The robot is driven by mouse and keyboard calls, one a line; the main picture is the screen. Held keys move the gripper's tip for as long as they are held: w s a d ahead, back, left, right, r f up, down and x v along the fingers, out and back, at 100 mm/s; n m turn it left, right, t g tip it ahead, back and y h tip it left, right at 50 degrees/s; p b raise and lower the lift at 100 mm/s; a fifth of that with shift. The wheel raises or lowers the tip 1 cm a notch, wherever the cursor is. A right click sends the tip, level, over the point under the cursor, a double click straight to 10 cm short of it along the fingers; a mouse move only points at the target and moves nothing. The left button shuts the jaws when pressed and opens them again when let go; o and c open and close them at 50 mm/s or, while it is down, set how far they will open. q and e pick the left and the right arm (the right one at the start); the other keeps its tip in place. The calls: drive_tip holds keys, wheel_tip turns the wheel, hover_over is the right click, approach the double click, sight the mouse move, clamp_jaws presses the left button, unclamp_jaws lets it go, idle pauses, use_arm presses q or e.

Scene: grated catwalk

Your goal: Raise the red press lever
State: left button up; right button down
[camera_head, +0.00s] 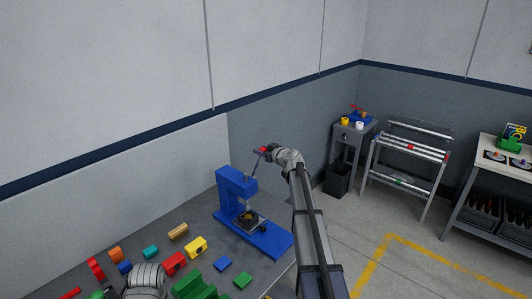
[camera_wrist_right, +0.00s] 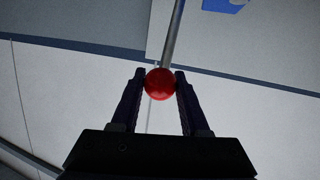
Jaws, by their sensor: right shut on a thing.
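The press (camera_head: 231,190) is blue and stands on the grey table, right of the loose blocks. Its lever is a thin metal rod (camera_head: 254,172) that slants up to the right from the press head and ends in a red knob (camera_head: 262,150). My right gripper (camera_head: 265,152) is at the knob, above and right of the press. In the right wrist view the red knob (camera_wrist_right: 160,84) sits between the two dark fingers of my right gripper (camera_wrist_right: 160,88), which is shut on it. The lever rod (camera_wrist_right: 172,38) runs up from the knob. My left gripper is not seen; part of my left arm shows at the bottom.
Several coloured blocks lie on the table (camera_head: 205,222), including a yellow block (camera_head: 196,246) and a green piece (camera_head: 194,285). A dark bin (camera_head: 338,180), a small stand (camera_head: 345,140) and a rack (camera_head: 405,160) stand along the back wall. The floor on the right is open.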

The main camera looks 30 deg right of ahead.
drive_tip(key=shift+w+a+r, duration=0.1)
drive_tip(key=shift+w+a, duration=0.15)
drive_tip(key=shift+w, duration=0.05)
drive_tip(key=c, duration=0.9)
unclamp_jaws()
drive_tip(key=o, duration=0.5)
drive_tip(key=shift+w, duration=0.1)
drive_tip(key=shift+c, duration=0.2)
drive_tip(key=shift+s, duration=0.2)
drive_tip(key=p+v, duration=0.2)
drive_tip(key=v, duration=0.5)
drive_tip(key=shift+s+d+r, duration=0.1)
drive_tip(key=shift+s+r, duration=0.05)
drive_tip(key=shift+s, duration=0.2)
drive_tip(key=shift+w, duration=0.1)
